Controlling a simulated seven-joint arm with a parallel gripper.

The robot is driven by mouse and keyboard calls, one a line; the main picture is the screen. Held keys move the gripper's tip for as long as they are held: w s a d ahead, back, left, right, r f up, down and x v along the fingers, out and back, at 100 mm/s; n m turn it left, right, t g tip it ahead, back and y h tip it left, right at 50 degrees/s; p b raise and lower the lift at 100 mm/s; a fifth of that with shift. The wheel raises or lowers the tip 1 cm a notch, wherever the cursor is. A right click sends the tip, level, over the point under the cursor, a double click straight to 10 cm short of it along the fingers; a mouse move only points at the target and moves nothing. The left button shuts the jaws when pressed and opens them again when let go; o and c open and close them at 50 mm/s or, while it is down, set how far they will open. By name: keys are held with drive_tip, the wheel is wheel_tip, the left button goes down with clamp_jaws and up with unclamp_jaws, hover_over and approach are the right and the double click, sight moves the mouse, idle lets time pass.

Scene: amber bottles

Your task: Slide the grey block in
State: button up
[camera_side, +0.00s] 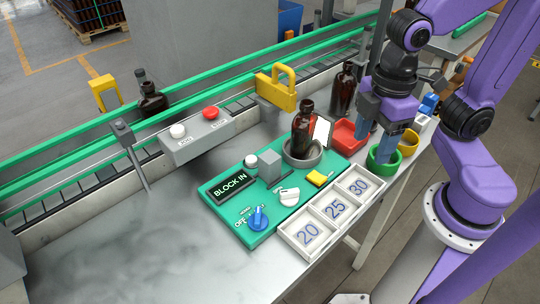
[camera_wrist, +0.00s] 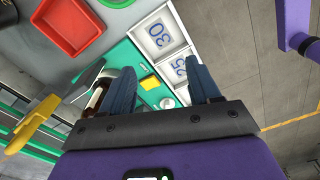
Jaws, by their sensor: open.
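The grey block (camera_side: 269,166) stands on the green panel (camera_side: 238,214), behind a white knob and right of a small display (camera_side: 231,186) that reads "BLOCK IN". My gripper (camera_side: 377,145) is open and empty, pointing down near the green bowl (camera_side: 384,164), to the right of the panel and apart from the block. In the wrist view, my gripper (camera_wrist: 162,84) has its blue fingers spread, with part of the green panel showing beyond them. I cannot make out the grey block in that view.
A red tray (camera_side: 350,136) and yellow bowl (camera_side: 409,142) flank my gripper. White trays (camera_side: 320,240) marked 20, 25 and 30 line the front. A yellow handle (camera_side: 276,90) rises behind.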

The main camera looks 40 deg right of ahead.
sight(270, 156)
drive_tip(key=w+a+r+n, duration=0.5)
drive_tip(key=w+a+r, duration=0.6)
drive_tip(key=w+a, duration=0.25)
drive_tip(key=f, duration=1.7)
drive_tip(key=shift+w+d+f, duration=0.15)
drive_tip(key=shift+d+f, duration=0.15)
